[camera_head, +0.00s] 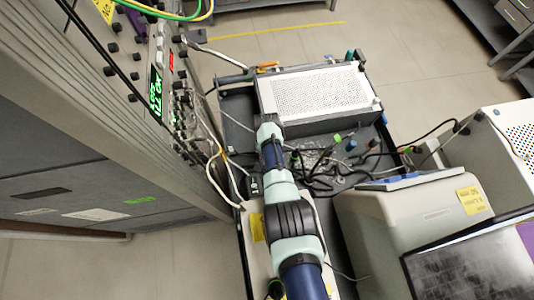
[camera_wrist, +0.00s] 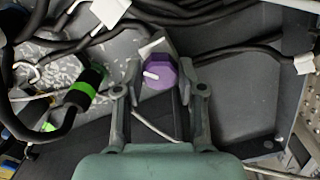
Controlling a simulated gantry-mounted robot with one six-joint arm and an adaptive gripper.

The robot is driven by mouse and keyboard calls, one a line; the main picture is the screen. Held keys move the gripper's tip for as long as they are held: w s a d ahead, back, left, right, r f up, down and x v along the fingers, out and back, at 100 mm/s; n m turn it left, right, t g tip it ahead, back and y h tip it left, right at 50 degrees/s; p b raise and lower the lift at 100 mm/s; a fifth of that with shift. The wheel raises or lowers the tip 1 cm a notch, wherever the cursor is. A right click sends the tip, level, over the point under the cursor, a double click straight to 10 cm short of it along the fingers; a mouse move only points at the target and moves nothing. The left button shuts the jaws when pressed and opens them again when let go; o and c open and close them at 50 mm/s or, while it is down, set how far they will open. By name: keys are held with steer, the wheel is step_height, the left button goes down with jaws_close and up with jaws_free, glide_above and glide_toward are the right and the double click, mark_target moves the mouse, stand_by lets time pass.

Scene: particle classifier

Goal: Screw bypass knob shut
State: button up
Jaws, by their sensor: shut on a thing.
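In the wrist view a faceted purple knob (camera_wrist: 157,74) with a white pointer line sits between the fingertips of my gripper (camera_wrist: 158,76). The two dark fingers close on it from either side, and the gripper is shut on it. The pointer line points to the left in the picture. A pale square piece shows just behind the knob. In the head view my arm hides the gripper, and I cannot make out the knob there.
Loose black cables (camera_head: 318,168) lie near my arm, beside a white perforated box (camera_head: 318,94). In the wrist view a black and green connector (camera_wrist: 84,88) lies left of the fingers. A panel with green digits (camera_head: 156,88) stands at left, a grey machine (camera_head: 405,225) at right.

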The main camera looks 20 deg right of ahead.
steer(key=shift+f, duration=0.15)
steer(key=o, duration=1.1)
steer(key=shift+o, duration=0.2)
steer(key=shift+r, duration=0.2)
steer(key=shift+w+r, duration=0.1)
steer(key=shift+r, duration=0.25)
step_height(320, 180, up, 11)
